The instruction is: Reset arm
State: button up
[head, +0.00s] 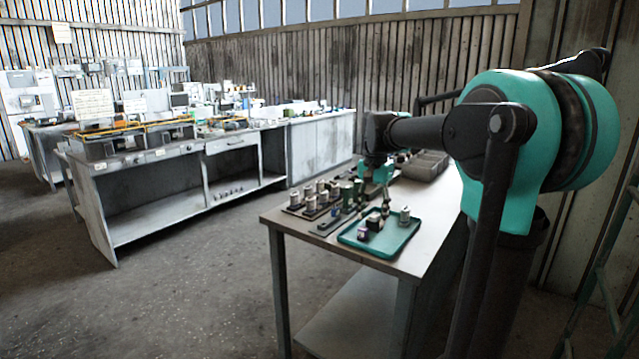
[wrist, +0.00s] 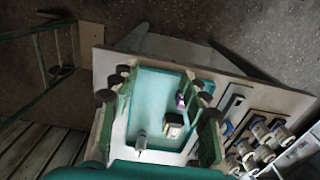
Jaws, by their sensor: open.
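My gripper (head: 373,194) hangs from the arm over the workbench, behind the teal tray in the head view. In the wrist view my gripper (wrist: 160,94) has its two green fingers spread wide apart, with nothing held between them. The teal tray (head: 395,244) lies on the bench near its front edge and shows between the fingers in the wrist view (wrist: 150,88). A small silver cylinder (head: 405,216) stands in the tray. A dark part with a purple piece (head: 373,223) is also in the tray. The fingers partly hide the tray's sides in the wrist view.
The workbench (head: 420,262) also carries several metal cylinders (head: 322,190) on dark plates left of the tray and grey bins (head: 428,164) at the back. A long white bench (head: 160,210) stands across open floor. A green ladder (head: 605,260) stands at the right.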

jog(key=s+d+f+n+t, duration=0.2)
jog(key=s+f+n, duration=0.1)
jog(key=s+f, duration=0.7)
notch_tip(320, 180, down, 3)
jog(key=shift+s+d+r+n, duration=0.2)
jog(key=shift+s+d+n, duration=0.1)
jog(key=s+f+n, duration=0.1)
jog(key=s+f, duration=0.2)
jog(key=s, duration=0.1)
jog(key=s+d+f+n+t, duration=0.1)
jog(key=s+f, duration=0.3)
jog(key=s+f+n+t, duration=0.1)
jog(key=s+f, duration=0.3)
jog(key=shift+d+n, duration=0.25)
jog(key=shift+n, duration=0.05)
